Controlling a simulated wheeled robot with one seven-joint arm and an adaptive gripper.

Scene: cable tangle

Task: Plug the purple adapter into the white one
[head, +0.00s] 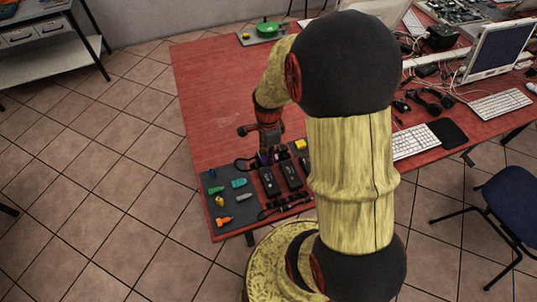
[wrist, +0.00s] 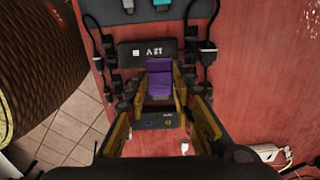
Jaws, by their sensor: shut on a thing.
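The purple adapter (wrist: 160,82) sits between the two fingertips of my gripper (wrist: 160,90) in the wrist view, and the gripper is shut on it. A small white piece (wrist: 185,148) shows near the right finger, and a larger white piece (wrist: 266,151) lies at lower right. I cannot tell whether either is the white adapter.
A black box marked 12 V (wrist: 137,49) and another black box (wrist: 157,122) lie close to the gripper, with black cables (wrist: 208,50) beside them. Small coloured plugs (head: 239,183) lie on the dark mat (head: 229,202). The red table (head: 215,90) is bare at far left.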

